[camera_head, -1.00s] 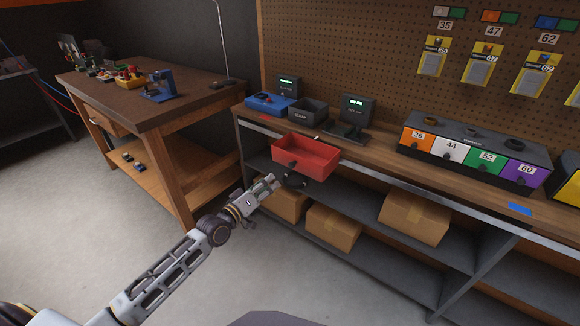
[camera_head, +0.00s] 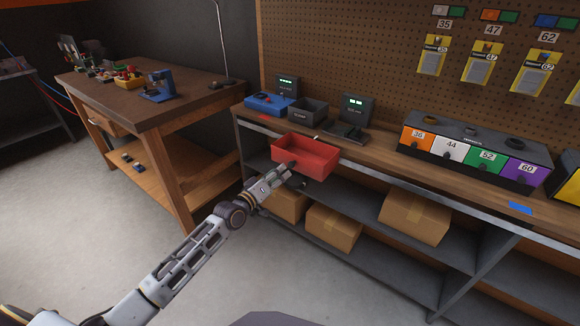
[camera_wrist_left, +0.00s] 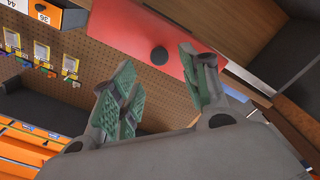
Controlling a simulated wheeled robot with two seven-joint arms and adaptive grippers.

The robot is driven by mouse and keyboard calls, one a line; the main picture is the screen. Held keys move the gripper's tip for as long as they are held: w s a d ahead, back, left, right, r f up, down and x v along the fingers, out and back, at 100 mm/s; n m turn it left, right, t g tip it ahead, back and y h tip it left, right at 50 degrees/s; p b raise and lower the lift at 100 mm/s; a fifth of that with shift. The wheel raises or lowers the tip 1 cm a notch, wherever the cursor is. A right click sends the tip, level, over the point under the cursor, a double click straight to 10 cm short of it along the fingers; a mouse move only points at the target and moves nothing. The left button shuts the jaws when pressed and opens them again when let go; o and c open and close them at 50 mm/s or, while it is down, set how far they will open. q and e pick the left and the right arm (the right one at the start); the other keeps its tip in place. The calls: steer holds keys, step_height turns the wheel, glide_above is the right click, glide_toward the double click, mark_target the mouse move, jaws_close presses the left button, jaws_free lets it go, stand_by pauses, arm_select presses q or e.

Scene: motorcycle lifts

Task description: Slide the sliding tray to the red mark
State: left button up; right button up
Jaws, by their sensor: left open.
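The red sliding tray (camera_head: 312,150) sits at the front edge of the long workbench in the head view. Its red front face and a dark round knob (camera_wrist_left: 160,55) show in the wrist view. My left gripper (camera_head: 293,172) is open in front of the tray's front face. In the wrist view its green-padded fingers (camera_wrist_left: 158,75) stand apart on either side of the knob, with no grip on it. A flat red mark (camera_head: 270,118) lies on the bench left of the tray. My right gripper is out of view.
A blue mark (camera_head: 520,208) lies on the bench at right. Behind the tray are a blue bin (camera_head: 268,104), a grey bin (camera_head: 307,112) and a display stand (camera_head: 352,115). Numbered drawers (camera_head: 475,150) stand to the right. Cardboard boxes (camera_head: 333,226) sit on the shelf below.

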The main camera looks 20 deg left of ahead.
mark_target(290, 165)
arm_select(q)
steer(key=shift+x, duration=1.4)
steer(key=shift+b+x, duration=0.3)
steer(key=shift+x, duration=1.5)
steer(key=shift+w+d, duration=0.1)
steer(key=shift+w, duration=0.35)
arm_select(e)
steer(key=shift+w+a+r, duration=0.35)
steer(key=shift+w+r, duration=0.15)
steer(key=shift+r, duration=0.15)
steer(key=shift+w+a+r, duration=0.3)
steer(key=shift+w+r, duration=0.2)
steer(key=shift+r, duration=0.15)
arm_select(q)
jaws_close()
